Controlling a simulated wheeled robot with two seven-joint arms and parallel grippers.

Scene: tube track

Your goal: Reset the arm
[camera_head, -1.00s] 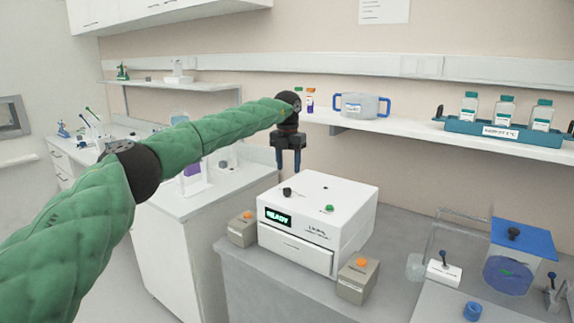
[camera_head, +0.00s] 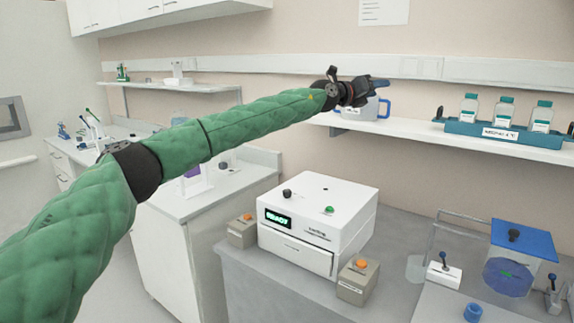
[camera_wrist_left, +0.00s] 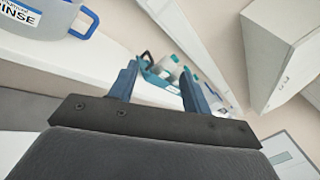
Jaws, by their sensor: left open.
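My left arm reaches in from the left in a green padded sleeve. Its gripper (camera_head: 378,85) points to the right in the head view, in front of the shelf and partly over the blue-handled tub (camera_head: 362,110). In the left wrist view the two blue fingers (camera_wrist_left: 160,92) stand apart with nothing between them. The gripper is open and empty. Behind the fingers the rack of bottles shows farther off. My right gripper is not in view.
A white device (camera_head: 318,218) with a green-lit display stands on the grey bench, with tan boxes (camera_head: 357,282) beside it. The wall shelf (camera_head: 415,130) carries a teal rack (camera_head: 503,134) of capped bottles. A blue-lidded box (camera_head: 520,240) stands at the right.

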